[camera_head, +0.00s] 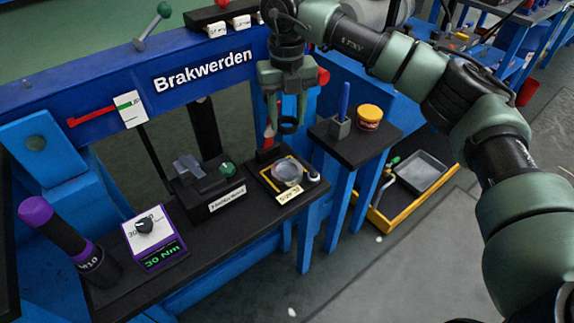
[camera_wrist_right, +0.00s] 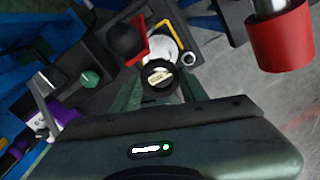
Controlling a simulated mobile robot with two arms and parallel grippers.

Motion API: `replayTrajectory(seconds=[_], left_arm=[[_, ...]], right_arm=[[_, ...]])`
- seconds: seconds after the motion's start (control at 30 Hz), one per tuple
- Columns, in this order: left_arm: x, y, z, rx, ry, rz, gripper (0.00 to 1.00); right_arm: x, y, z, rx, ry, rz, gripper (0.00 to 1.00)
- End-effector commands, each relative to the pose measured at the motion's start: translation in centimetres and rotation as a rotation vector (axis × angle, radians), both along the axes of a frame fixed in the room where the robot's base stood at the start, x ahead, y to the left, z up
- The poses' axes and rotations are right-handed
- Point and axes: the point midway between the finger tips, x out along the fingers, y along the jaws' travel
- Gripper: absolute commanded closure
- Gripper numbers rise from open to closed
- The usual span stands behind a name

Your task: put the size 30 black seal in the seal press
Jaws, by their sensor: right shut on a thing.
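My right gripper (camera_head: 284,112) is shut on a black ring seal (camera_head: 289,124) and holds it in the air. In the right wrist view the seal (camera_wrist_right: 157,76) sits between the two fingertips (camera_wrist_right: 158,88); its size marking cannot be read. Below it on the dark bench is a small station, apparently the seal press (camera_head: 262,179), with a yellow-edged frame, a clear round dish (camera_head: 286,172) and a label. The seal is above this station, apart from it. A red upright piece (camera_head: 268,134) stands close to the fingers. My left gripper is not in view.
A black block with a green knob (camera_head: 227,170) stands left of the station. Further left are a 30 Nm device (camera_head: 153,238) and a purple-capped tool (camera_head: 62,238). The blue Brakwerden beam (camera_head: 140,75) runs behind.

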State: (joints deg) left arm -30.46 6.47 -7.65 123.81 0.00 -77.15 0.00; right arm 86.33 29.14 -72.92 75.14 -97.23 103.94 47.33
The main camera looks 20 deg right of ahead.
Motion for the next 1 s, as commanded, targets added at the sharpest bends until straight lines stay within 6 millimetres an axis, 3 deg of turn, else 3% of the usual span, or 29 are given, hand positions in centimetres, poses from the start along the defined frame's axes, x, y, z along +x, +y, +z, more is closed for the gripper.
replayTrajectory(seconds=[0.1, 0.3, 0.57, 0.8, 1.0], left_arm=[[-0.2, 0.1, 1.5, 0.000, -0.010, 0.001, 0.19], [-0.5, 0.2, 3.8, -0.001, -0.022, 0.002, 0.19], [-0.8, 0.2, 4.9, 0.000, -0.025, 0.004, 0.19], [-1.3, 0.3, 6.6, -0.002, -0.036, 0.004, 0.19], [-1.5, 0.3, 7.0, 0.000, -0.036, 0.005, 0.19]], right_arm=[[-0.1, 0.0, -3.7, -0.001, 0.004, 0.001, 1.00], [-0.1, 0.0, -8.2, -0.001, 0.002, 0.002, 1.00], [0.0, 0.0, -10.3, 0.001, 0.000, 0.002, 1.00], [-0.1, 0.0, -13.7, 0.000, 0.001, 0.004, 1.00], [0.0, 0.0, -14.0, 0.001, -0.001, 0.004, 1.00]])
